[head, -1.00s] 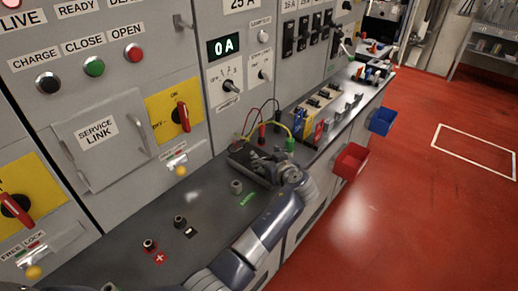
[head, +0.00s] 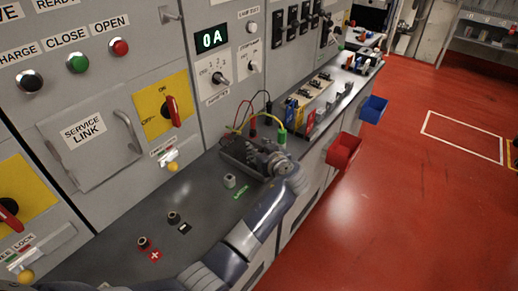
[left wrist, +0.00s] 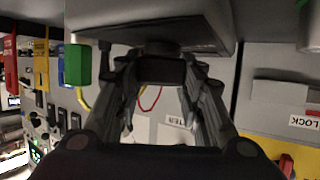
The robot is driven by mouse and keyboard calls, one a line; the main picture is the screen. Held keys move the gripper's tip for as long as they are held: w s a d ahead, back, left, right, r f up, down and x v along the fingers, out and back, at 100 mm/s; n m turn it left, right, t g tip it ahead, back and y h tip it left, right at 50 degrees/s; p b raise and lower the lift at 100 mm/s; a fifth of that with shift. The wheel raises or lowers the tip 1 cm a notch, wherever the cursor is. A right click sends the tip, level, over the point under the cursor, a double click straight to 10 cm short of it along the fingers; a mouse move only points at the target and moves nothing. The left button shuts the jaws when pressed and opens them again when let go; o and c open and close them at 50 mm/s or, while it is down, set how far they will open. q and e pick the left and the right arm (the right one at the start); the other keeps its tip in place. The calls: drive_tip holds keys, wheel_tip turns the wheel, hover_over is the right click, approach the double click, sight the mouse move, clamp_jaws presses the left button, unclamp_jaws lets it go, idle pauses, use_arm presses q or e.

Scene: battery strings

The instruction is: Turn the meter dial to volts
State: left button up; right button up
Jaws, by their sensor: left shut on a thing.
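The meter (head: 238,152) is a dark grey box lying on the bench below the panel. In the left wrist view its body (left wrist: 150,22) fills the top, with the dark round dial (left wrist: 163,47) on its face. My left gripper (head: 268,158) is at the right end of the meter. In the left wrist view the two fingers (left wrist: 166,72) close in on the dial from both sides. The dial's markings and pointer are hidden. My right gripper is not in view.
Red, black and yellow leads rise behind the meter, near a green plug (head: 282,138). A small grey knob (head: 229,181) and two terminals (head: 143,242) stand on the bench (head: 200,215). Red (head: 343,150) and blue (head: 373,108) bins hang on the bench's front edge.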

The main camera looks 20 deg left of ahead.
use_arm(q)
drive_tip(key=shift+a+r+m+t+h+p, duration=0.1)
drive_tip(key=shift+r+m+t+h+p, duration=0.05)
drive_tip(key=shift+m+t+h+p, duration=0.45)
drive_tip(key=shift+a+r+m+t+h+p, duration=0.1)
drive_tip(key=shift+m+t+h+p, duration=0.3)
drive_tip(key=shift+m+h+p, duration=0.25)
drive_tip(key=m+t+h+p, duration=0.1)
drive_tip(key=m+h+p, duration=0.2)
drive_tip(key=shift+d+r+h, duration=0.1)
drive_tip(key=shift+h, duration=0.15)
drive_tip(key=shift+w+m+h+p, duration=0.1)
drive_tip(key=shift+m+h+p, duration=1)
drive_tip(key=shift+m+p, duration=0.05)
drive_tip(key=shift+d, duration=0.1)
drive_tip(key=o, duration=1)
drive_tip(key=shift+o, duration=0.4)
drive_tip(key=shift+w+f, duration=0.1)
drive_tip(key=shift+f, duration=0.2)
drive_tip(key=v, duration=1.2)
